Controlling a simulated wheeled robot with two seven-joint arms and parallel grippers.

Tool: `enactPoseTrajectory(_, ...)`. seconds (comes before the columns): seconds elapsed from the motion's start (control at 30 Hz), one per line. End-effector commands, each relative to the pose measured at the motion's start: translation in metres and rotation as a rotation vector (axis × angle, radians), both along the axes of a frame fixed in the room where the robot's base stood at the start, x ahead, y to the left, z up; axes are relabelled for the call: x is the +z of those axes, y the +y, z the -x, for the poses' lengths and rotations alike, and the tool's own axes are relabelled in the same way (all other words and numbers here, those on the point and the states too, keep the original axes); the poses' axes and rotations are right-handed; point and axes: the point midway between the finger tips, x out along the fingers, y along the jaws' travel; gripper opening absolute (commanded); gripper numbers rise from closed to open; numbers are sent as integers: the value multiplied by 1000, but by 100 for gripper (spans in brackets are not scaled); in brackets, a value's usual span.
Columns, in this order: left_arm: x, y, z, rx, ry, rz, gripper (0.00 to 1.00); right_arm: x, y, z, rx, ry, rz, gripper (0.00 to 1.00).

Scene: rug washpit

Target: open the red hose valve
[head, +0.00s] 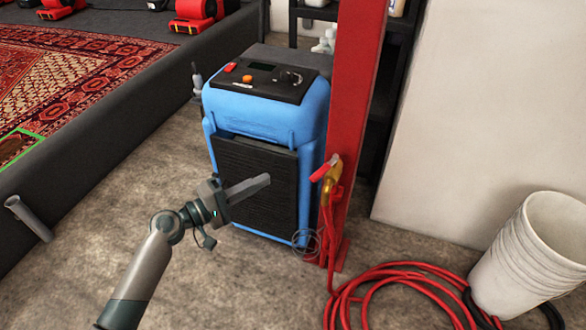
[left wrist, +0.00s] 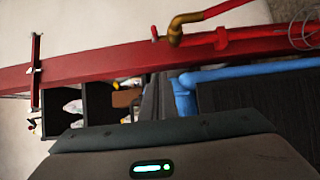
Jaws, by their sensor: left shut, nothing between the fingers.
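The hose valve has a brass body (head: 332,184) and a short red lever (head: 325,168). It sits low on the red post (head: 356,110), with the lever tilted down to the left. The red hose (head: 328,235) runs down from it. In the left wrist view the brass valve (left wrist: 178,26) shows sideways near the top, beside the red post (left wrist: 110,62). My left gripper (head: 266,180) is shut and empty, in front of the blue machine, left of the lever and apart from it. My right gripper is not in view.
The blue machine (head: 240,108) with a dark front panel stands just left of the post. Red hose coils (head: 400,275) lie on the floor beside a white bucket (head: 530,255). A patterned rug (head: 75,85) lies in the dark-walled pit at left. Concrete floor between is mostly clear.

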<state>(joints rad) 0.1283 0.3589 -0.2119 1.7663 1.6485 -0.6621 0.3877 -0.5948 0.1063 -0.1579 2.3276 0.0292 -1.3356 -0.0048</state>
Motion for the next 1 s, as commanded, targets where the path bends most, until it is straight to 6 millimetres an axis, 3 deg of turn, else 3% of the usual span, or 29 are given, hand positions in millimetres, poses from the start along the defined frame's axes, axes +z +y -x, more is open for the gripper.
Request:
enactPoseTrajectory(0.53,1,-8,-7,1,-2,0,0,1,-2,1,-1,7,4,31)
enactPoseTrajectory(1.0,2,-64,-51,0,-1,0,0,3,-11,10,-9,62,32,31)
